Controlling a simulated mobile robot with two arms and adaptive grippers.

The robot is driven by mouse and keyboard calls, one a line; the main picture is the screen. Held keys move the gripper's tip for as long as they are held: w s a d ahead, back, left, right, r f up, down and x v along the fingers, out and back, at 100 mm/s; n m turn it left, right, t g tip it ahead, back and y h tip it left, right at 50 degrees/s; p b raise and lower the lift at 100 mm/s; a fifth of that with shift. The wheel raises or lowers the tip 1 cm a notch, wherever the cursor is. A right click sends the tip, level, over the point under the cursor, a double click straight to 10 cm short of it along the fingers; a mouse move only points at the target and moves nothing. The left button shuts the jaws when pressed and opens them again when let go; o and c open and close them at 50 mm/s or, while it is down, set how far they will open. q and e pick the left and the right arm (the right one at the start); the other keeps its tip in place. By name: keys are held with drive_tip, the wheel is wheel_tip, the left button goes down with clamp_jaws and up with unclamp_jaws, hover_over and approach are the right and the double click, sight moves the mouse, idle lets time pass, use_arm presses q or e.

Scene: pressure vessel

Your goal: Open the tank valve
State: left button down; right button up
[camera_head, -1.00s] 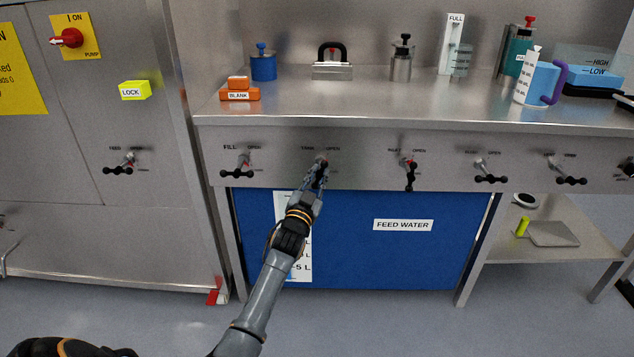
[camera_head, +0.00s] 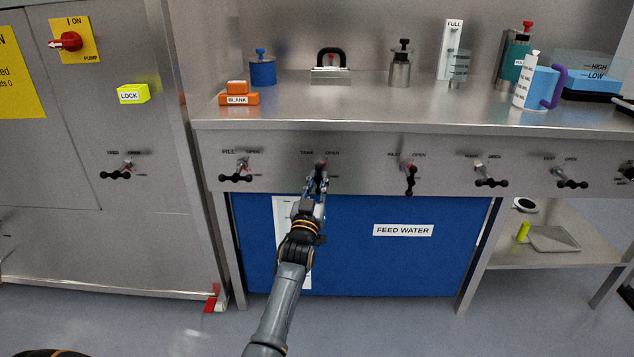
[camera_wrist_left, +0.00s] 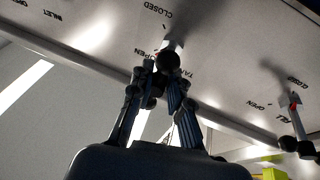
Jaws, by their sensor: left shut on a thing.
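The tank valve (camera_head: 322,165) is on the steel front panel, between labels reading TANK and OPEN. Its lever hangs down from the hub and is mostly hidden by my fingers in the head view. My left gripper (camera_head: 317,183) is shut on the tank valve handle from below. In the left wrist view the black knob of the tank valve handle (camera_wrist_left: 168,60) shows at the fingertips of my left gripper (camera_wrist_left: 162,84), with the CLOSED label above it. My right gripper is not in view.
The fill valve (camera_head: 237,172) is to the left, its lever lying sideways. The inlet valve (camera_head: 410,176), lever down, is to the right, with more valves beyond. The blue feed water panel (camera_head: 385,262) is below, and the bench top (camera_head: 350,108) above holds several items.

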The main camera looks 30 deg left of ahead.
use_arm(q)
drive_tip(key=shift+w+d+f, duration=0.1)
drive_tip(key=shift+d+f, duration=0.05)
drive_tip(key=shift+d, duration=0.2)
drive_tip(key=c, duration=1.4)
unclamp_jaws()
drive_tip(key=shift+o, duration=0.2)
drive_tip(key=shift+w+d, duration=0.1)
drive_tip(key=shift+a, duration=0.2)
drive_tip(key=shift+s+d+f, duration=0.1)
drive_tip(key=shift+s+d, duration=0.05)
drive_tip(key=shift+s, duration=0.35)
drive_tip(key=v, duration=1.1)
